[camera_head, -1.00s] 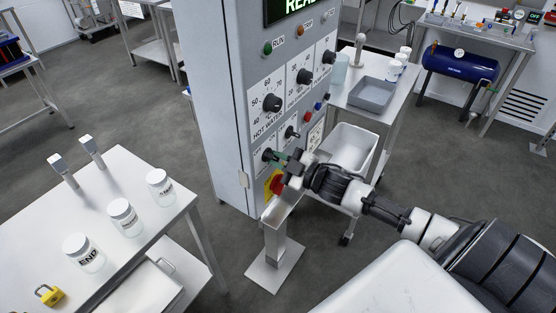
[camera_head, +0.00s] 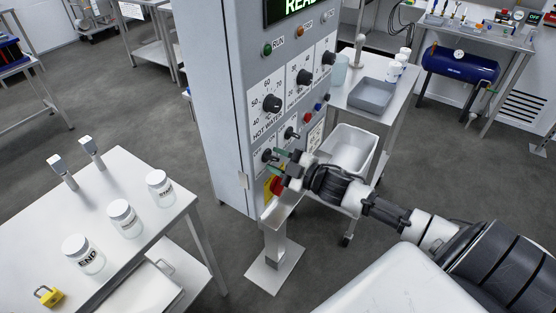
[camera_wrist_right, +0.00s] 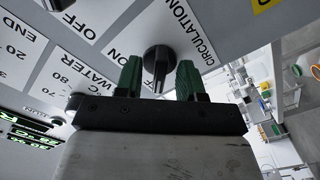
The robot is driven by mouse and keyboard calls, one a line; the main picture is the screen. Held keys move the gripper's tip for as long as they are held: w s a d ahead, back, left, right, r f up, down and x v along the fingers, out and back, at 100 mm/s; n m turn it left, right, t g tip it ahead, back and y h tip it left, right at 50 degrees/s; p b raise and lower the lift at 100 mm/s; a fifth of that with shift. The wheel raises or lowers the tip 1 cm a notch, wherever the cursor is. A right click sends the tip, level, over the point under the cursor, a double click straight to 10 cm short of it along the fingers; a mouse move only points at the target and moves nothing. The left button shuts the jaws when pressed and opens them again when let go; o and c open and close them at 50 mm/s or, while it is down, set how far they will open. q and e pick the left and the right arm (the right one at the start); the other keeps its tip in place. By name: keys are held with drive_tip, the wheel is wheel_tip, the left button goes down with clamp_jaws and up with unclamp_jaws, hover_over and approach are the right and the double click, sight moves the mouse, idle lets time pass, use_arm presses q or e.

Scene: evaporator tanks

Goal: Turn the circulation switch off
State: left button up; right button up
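The circulation switch (camera_head: 267,156) is a black knob low on the grey control panel. In the right wrist view the same switch (camera_wrist_right: 158,60) shows beside its CIRCULATION label, with a narrow grip pointing toward my gripper. My right gripper (camera_head: 281,159) is at the panel's lower left. In the wrist view its green fingertips (camera_wrist_right: 159,78) stand apart, one on each side of the knob's grip, with visible gaps. It is open, and contact with the panel cannot be told. My left gripper is not in view.
Another black knob (camera_head: 291,132) sits up and right of the switch, and the hot water dial (camera_head: 272,103) is above. A red and yellow emergency switch (camera_head: 276,185) is just below my gripper. A table with jars (camera_head: 124,217) stands at left.

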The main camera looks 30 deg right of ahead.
drive_tip(key=shift+s+d+f, duration=0.1)
drive_tip(key=shift+s+d, duration=0.1)
drive_tip(key=shift+s, duration=0.3)
drive_tip(key=b+v, duration=0.2)
drive_tip(key=v, duration=0.7)
drive_tip(key=shift+s+d, duration=0.15)
drive_tip(key=shift+s, duration=0.2)
